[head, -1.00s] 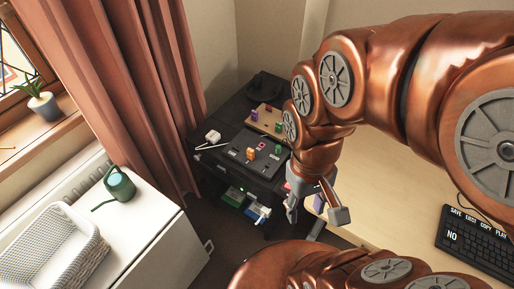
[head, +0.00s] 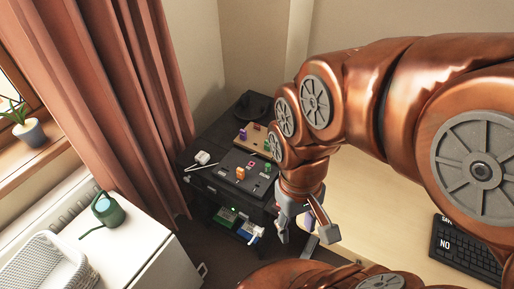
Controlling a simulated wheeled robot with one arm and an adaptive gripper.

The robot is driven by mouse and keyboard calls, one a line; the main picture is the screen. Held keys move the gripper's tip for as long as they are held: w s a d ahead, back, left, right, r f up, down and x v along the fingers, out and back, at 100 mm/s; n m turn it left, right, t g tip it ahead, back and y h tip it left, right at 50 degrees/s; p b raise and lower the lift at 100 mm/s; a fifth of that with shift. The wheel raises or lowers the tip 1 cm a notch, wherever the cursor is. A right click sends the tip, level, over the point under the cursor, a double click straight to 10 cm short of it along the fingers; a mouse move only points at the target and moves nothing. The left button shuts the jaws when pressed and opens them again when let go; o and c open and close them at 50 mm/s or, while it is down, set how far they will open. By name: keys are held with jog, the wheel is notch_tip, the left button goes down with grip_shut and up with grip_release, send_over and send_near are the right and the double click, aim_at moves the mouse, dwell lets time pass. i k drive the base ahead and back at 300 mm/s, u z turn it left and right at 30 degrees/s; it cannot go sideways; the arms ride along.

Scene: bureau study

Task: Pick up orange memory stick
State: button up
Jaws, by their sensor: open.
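A small orange block-like item (head: 240,173), which looks like the orange memory stick, stands upright on a dark panel (head: 228,187) on top of the black cart. My gripper (head: 305,234) hangs open and empty, pointing down, to the right of and nearer than the orange item. It is well apart from it, in front of the cart and beside the desk edge. My copper arm covers part of the cart's right side.
A green item (head: 267,168) stands close to the orange one. A wooden board (head: 242,132) with purple and green items lies behind. A white adapter-like item (head: 202,158) is at the cart's left. The desk (head: 390,215) with a keyboard (head: 468,248) is right; a white cabinet (head: 130,235) is left.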

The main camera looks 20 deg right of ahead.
aim_at(240, 175)
jog(key=k, duration=1.3)
jog(key=u, duration=0.9)
jog(key=i, duration=1.3)
jog(key=z, duration=0.25)
